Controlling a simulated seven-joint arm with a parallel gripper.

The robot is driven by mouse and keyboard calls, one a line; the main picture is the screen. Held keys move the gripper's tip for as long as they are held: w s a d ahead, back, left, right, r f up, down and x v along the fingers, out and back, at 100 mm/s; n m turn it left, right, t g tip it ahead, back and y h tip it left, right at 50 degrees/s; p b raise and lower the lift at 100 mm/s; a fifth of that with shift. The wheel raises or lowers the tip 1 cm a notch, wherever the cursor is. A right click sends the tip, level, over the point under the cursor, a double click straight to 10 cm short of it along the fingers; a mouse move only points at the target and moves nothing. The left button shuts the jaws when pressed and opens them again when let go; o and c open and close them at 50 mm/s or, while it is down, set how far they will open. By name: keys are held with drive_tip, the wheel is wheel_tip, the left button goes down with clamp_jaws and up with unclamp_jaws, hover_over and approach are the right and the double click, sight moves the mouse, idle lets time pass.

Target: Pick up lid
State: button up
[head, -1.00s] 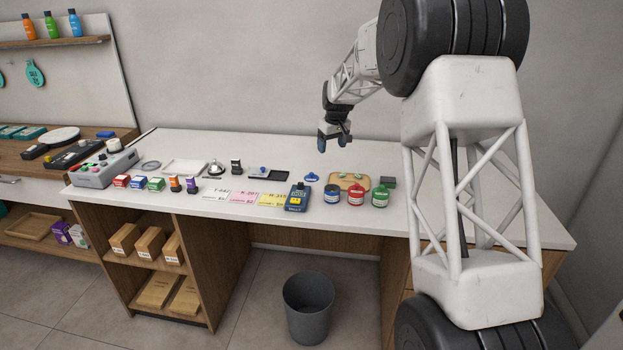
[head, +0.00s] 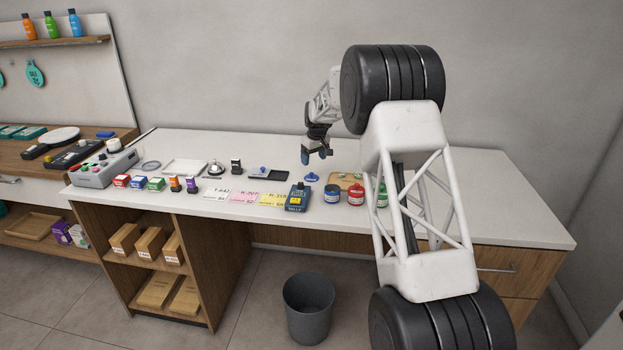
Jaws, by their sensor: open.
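A small blue lid (head: 311,178) with a raised knob lies on the white counter, right of a black tray. My gripper (head: 316,158) is open and empty, pointing down above and just behind the lid, apart from it. A blue jar (head: 332,194), a red jar (head: 356,195) and a green jar (head: 382,196) stand in a row at the front right of the lid. My arm hides part of the green jar.
A wooden board (head: 345,180) with small items lies behind the jars. A dark blue device (head: 297,198) stands at the front edge. A black tray (head: 290,173) holds a blue-topped item. The counter (head: 500,205) is clear at right. A grey bin (head: 309,305) stands on the floor.

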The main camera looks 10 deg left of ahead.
sight(312, 174)
drive_tip(key=shift+w+a+f, duration=0.15)
drive_tip(key=shift+f, duration=1.15)
drive_tip(key=shift+f, duration=0.1)
drive_tip(key=shift+w+a+f, duration=0.15)
drive_tip(key=shift+f, duration=1.1)
drive_tip(key=shift+w+a+f, duration=0.1)
drive_tip(key=shift+a+f, duration=0.05)
drive_tip(key=shift+f, duration=1.05)
drive_tip(key=shift+f, duration=0.15)
clamp_jaws()
